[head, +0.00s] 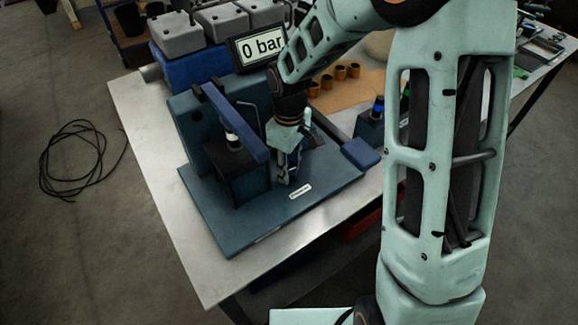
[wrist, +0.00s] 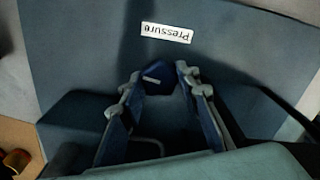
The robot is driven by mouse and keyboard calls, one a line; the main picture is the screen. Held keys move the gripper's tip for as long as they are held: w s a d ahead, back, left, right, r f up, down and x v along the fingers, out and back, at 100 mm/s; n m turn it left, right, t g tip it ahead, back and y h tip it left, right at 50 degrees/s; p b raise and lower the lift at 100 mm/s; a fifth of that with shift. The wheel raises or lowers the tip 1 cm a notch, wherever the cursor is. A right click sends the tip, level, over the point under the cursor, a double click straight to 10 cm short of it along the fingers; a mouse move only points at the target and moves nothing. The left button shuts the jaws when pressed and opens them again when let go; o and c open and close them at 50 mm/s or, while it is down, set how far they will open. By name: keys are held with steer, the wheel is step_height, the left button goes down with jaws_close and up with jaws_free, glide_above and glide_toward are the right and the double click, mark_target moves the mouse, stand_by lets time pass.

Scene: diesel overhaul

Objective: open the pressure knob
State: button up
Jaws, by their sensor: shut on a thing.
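The pressure knob (wrist: 156,82) is small, dark blue and has a pale line on top. It sits on the blue base plate (head: 245,222), beside a white label reading "Pressure" (wrist: 166,33). The label also shows in the head view (head: 300,191). My gripper (head: 287,177) points down at the plate. In the wrist view its two fingertips (wrist: 157,77) stand on either side of the knob and are shut on it. In the head view the knob is mostly hidden by my fingers.
A display (head: 260,47) reads "0 bar". A blue stand with a long lever (head: 232,122) rises close to the left of my gripper. Several brass-coloured bushings (head: 340,73) stand on a tan mat behind. The front left of the metal table (head: 195,255) is bare.

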steer(key=shift+n, duration=0.7)
steer(key=o, duration=1.1)
steer(key=shift+o, duration=0.2)
steer(key=shift+r, duration=0.1)
step_height(320, 180, up, 12)
